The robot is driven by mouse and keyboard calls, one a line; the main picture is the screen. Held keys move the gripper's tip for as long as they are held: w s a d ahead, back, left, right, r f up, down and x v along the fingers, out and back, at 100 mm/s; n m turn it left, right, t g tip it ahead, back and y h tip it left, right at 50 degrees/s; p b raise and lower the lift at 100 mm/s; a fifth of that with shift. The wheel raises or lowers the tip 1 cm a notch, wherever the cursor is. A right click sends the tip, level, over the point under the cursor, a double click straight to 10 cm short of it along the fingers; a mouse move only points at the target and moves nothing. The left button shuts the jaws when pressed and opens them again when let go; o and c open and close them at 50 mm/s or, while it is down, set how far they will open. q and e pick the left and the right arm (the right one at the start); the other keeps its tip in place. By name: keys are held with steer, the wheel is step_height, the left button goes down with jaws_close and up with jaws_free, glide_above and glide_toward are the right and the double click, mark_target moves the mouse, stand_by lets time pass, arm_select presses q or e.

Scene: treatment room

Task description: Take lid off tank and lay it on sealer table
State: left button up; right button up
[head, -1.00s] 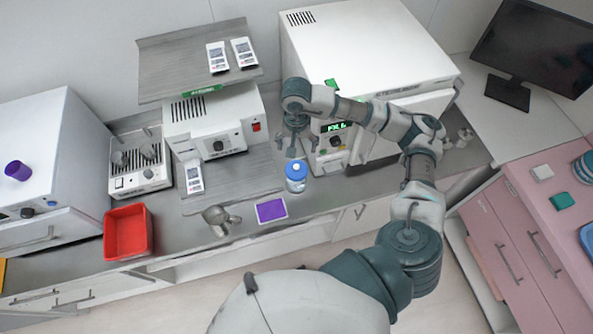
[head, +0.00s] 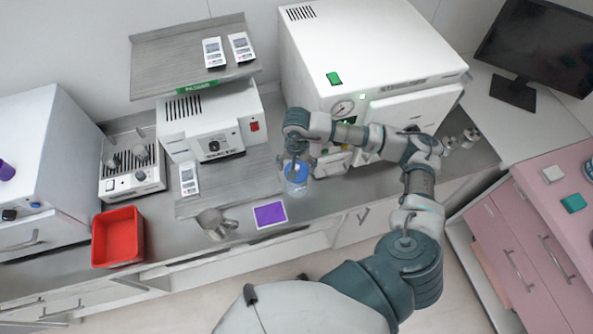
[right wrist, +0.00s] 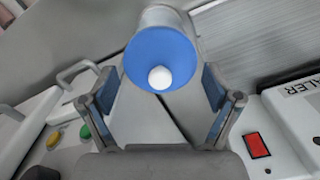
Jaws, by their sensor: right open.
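The tank (right wrist: 163,16) is a small clear-grey vessel with a blue lid (right wrist: 148,55) that has a white round knob. In the head view the lid (head: 298,177) is on the tank on the counter, partly hidden by my right gripper (head: 296,163). In the right wrist view my right gripper (right wrist: 160,88) is open, its two fingers on either side of the lid's near part, with nothing held. The sealer table (head: 235,182) is a flat grey plate left of the tank, before the white sealer (head: 211,120). My left gripper is not in view.
A white sterilizer (head: 375,50) stands behind the tank. A purple pad (head: 270,214) and a metal cup (head: 214,223) lie near the front edge. A white packet (head: 188,178) lies on the sealer table's left; its middle is clear. A red bin (head: 118,237) stands farther left.

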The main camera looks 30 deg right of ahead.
steer(key=shift+r, duration=0.1)
steer(key=c, duration=1.2)
steer(key=shift+s+a, duration=0.1)
steer(key=shift+s, duration=0.1)
steer(key=shift+c, duration=1.1)
